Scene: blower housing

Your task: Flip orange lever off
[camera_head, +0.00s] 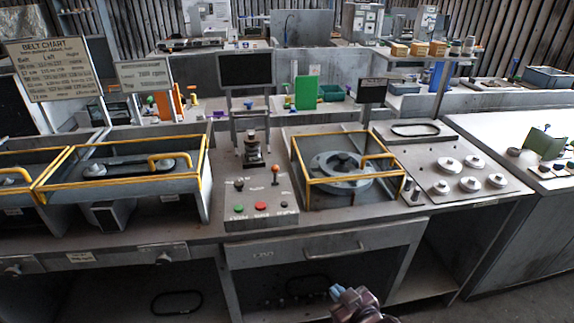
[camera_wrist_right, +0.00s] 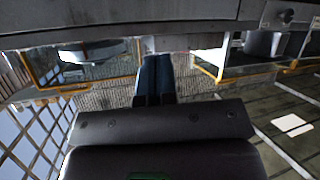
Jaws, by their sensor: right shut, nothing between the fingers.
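The orange-tipped lever (camera_head: 275,174) stands upright on the grey control box (camera_head: 262,218) in the middle of the workbench. Green and red buttons and a dark knob are on the same box. My right gripper (camera_head: 337,292) is low in the head view, in front of the bench and below and to the right of the box, well apart from the lever. Its blue fingers (camera_wrist_right: 153,78) are together and empty in the right wrist view. The lever cannot be made out in the wrist view. My left gripper does not show.
A yellow-framed guard (camera_head: 300,160) surrounds a round pulley housing right of the control box. Another yellow-framed guard (camera_head: 125,177) is on the left. A dark screen (camera_head: 245,69) stands behind the box. A drawer (camera_head: 325,246) is in the bench front, above open shelves.

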